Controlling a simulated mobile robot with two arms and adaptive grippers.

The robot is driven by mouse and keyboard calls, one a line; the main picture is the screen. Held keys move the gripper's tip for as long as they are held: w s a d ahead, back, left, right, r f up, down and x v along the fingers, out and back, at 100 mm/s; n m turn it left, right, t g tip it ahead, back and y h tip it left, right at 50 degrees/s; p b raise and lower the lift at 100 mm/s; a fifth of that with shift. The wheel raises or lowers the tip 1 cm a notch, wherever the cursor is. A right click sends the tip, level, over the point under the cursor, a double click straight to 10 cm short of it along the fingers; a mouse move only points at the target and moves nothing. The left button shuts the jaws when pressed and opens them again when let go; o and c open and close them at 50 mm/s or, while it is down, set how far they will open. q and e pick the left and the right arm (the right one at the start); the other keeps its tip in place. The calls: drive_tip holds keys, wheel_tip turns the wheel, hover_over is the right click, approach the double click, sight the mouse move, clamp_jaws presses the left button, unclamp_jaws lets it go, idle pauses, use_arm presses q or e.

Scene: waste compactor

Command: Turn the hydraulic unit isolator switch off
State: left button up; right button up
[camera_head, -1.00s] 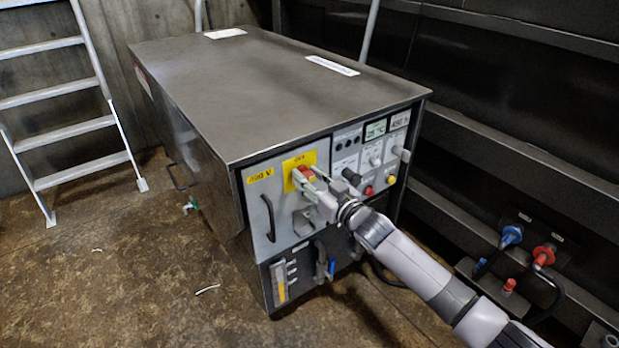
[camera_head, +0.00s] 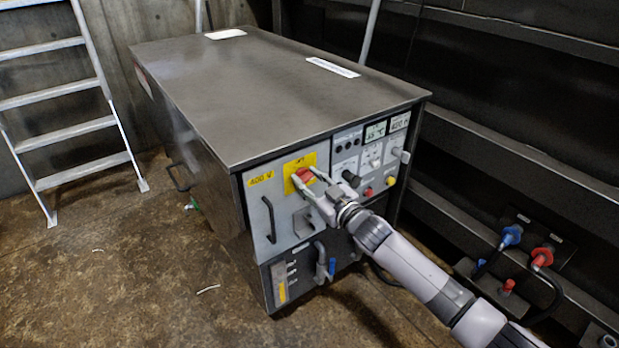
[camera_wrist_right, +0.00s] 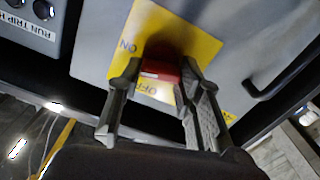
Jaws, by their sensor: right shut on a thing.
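The isolator switch is a red handle (camera_head: 305,175) on a yellow plate (camera_head: 297,163) on the front of the grey hydraulic unit (camera_head: 270,90). In the right wrist view the red handle (camera_wrist_right: 160,74) lies between my fingers, and the yellow plate (camera_wrist_right: 150,27) carries the words "ON" and "OFF". My right gripper (camera_head: 305,182) is shut on the red handle; it also shows in the right wrist view (camera_wrist_right: 160,85). The handle's far part is in shadow. My left gripper is not in view.
A door handle (camera_head: 269,220) is left of the switch. Gauges, knobs and buttons (camera_head: 375,155) are to its right. Blue (camera_head: 511,236) and red (camera_head: 542,257) hose couplings stand at the right. A ladder (camera_head: 75,128) leans at the left; the floor there is mostly clear.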

drive_tip(key=n+p, duration=0.1)
drive_tip(key=n, duration=0.2)
drive_tip(key=shift+n, duration=0.4)
drive_tip(key=shift+a+f+n, duration=0.1)
drive_tip(key=shift+n, duration=0.8)
drive_tip(key=n, duration=0.2)
drive_tip(key=shift+s+n, duration=0.1)
drive_tip(key=shift+n, duration=0.3)
drive_tip(key=n, duration=0.4)
drive_tip(key=shift+f, duration=0.15)
drive_tip(key=shift+n, duration=0.7)
drive_tip(key=shift+f+n, duration=0.1)
drive_tip(key=shift+n, duration=0.3)
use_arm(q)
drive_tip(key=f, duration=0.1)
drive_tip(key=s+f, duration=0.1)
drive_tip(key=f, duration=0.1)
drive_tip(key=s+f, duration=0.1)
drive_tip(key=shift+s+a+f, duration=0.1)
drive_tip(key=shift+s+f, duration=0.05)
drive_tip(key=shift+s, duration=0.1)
use_arm(e)
drive_tip(key=shift+n, duration=0.3)
